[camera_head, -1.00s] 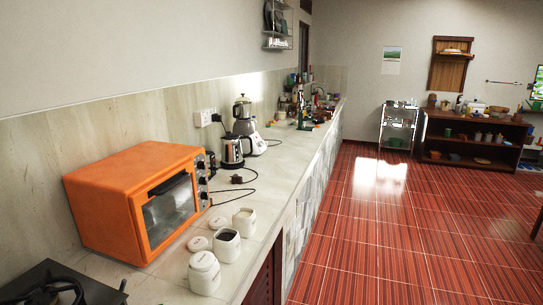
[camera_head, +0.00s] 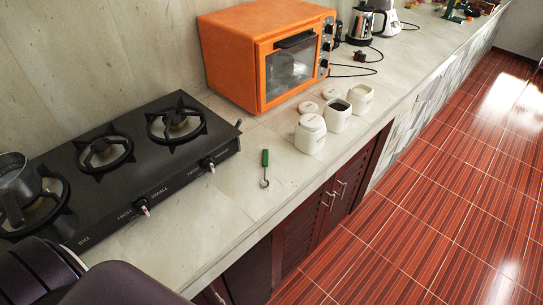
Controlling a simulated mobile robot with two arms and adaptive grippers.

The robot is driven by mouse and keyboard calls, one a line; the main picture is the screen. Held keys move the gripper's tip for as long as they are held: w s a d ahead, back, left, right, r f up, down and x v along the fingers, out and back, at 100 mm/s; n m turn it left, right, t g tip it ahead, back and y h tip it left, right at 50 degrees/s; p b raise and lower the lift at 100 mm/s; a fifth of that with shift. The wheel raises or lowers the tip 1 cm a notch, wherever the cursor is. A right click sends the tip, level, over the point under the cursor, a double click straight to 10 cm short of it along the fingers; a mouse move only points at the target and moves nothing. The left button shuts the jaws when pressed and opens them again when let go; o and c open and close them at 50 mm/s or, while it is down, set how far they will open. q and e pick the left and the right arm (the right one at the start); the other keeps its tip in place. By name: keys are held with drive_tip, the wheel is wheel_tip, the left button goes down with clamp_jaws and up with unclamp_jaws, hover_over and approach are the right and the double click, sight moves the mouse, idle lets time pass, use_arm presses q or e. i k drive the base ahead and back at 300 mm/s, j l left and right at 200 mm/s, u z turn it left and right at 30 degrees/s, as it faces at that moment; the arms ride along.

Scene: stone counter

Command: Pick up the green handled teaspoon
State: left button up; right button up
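The green handled teaspoon (camera_head: 265,164) lies flat on the stone counter (camera_head: 228,185), between the black gas stove and the white canisters. Its green handle points to the back and its small metal bowl is nearer the counter's front edge. Nothing covers it. Neither of my grippers shows in the head view; only dark rounded parts, which seem to be mine, show at the lower left corner.
A black gas stove (camera_head: 132,165) with a metal pot (camera_head: 16,178) stands left of the spoon. An orange oven (camera_head: 232,62) is behind it. White canisters (camera_head: 310,134) with loose lids stand to the right. The counter around the spoon is clear. Red tiled floor (camera_head: 400,235) lies in front.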

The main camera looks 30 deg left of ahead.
sight(264, 184)
drive_tip(key=i+l+u, duration=0.1)
drive_tip(key=u, duration=0.35)
drive_tip(key=i+l+u, duration=0.1)
drive_tip(key=l+u, duration=0.25)
drive_tip(key=u, duration=0.15)
drive_tip(key=l+u, duration=0.25)
drive_tip(key=u, duration=0.2)
